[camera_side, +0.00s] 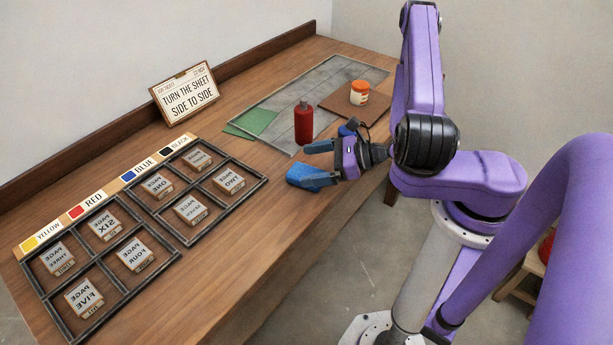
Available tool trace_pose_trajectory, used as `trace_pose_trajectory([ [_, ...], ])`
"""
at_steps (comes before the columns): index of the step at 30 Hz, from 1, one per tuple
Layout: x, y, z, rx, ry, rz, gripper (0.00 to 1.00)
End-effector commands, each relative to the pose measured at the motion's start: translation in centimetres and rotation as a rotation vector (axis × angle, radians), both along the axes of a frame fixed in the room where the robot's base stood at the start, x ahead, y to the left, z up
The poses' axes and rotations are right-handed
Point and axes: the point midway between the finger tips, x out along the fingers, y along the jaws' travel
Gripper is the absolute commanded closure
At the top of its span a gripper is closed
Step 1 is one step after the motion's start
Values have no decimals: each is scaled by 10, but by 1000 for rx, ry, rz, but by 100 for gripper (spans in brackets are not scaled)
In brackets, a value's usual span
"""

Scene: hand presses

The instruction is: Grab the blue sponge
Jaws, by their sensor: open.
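The blue sponge (303,178) lies on the wooden table (232,255) near its front edge. My gripper (314,162) reaches in from the right, close to the sponge, with its blue-grey fingers pointing left. The fingers are apart, one farther back and one nearer the front edge. The nearer finger overlaps the sponge in the picture and hides part of it. I cannot tell whether they touch.
A red bottle (304,122) stands just behind my gripper. Behind it are a grey gridded mat (335,72), a green sheet (250,121) and an orange-lidded jar (359,93) on a brown board (337,106). A black-framed rack (184,240) with several labelled blocks fills the left.

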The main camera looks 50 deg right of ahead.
Motion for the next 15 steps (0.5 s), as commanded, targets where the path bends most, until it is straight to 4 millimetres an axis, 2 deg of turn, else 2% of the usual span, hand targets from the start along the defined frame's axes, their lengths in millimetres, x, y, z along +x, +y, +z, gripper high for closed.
trace_pose_trajectory([
  [6,-22,-23,-25,39,65,-257,4],
  [15,-37,-34,-39,55,100,-391,4],
])
